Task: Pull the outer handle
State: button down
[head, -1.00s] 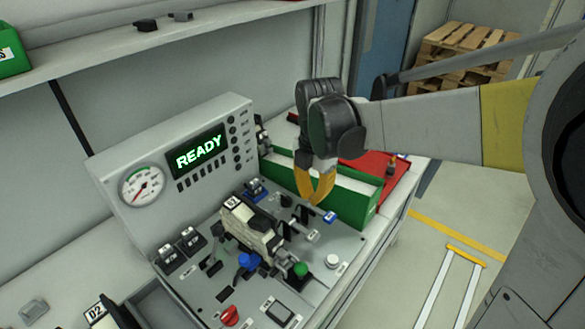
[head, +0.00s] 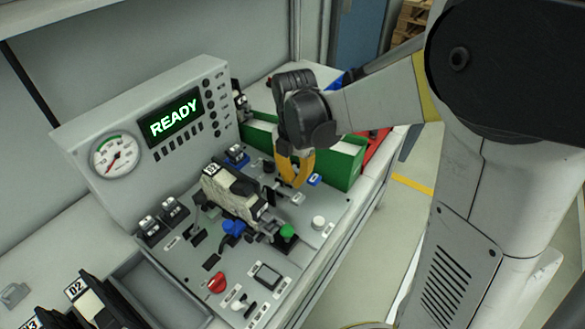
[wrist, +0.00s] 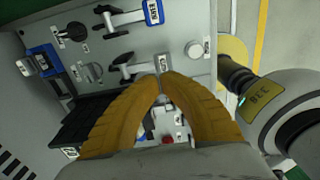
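The grey control panel (head: 205,262) carries two black bar handles. In the wrist view one handle (wrist: 110,20) lies at the top beside a blue-framed tag (wrist: 153,12). The other handle (wrist: 128,68) lies below it, nearer the middle. Which is the outer one is not marked legibly. My gripper (head: 296,184) points down at the panel, just left of the blue tag (head: 314,180). In the wrist view its yellow fingertips (wrist: 161,76) meet by the right end of the middle handle. I cannot tell whether they touch it, and nothing is clearly held between them.
A white block assembly (head: 228,193), a green button (head: 287,231), a red knob (head: 217,282) and a white button (head: 318,222) stand close by on the panel. The upright console (head: 150,88) behind shows READY and a gauge (head: 115,155). A green bin (head: 345,160) stands behind my gripper.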

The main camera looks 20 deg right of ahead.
aim_at(294, 197)
notch_tip(294, 197, down, 6)
jog(key=shift+r+b, duration=0.15)
jog(key=shift+b, duration=0.85)
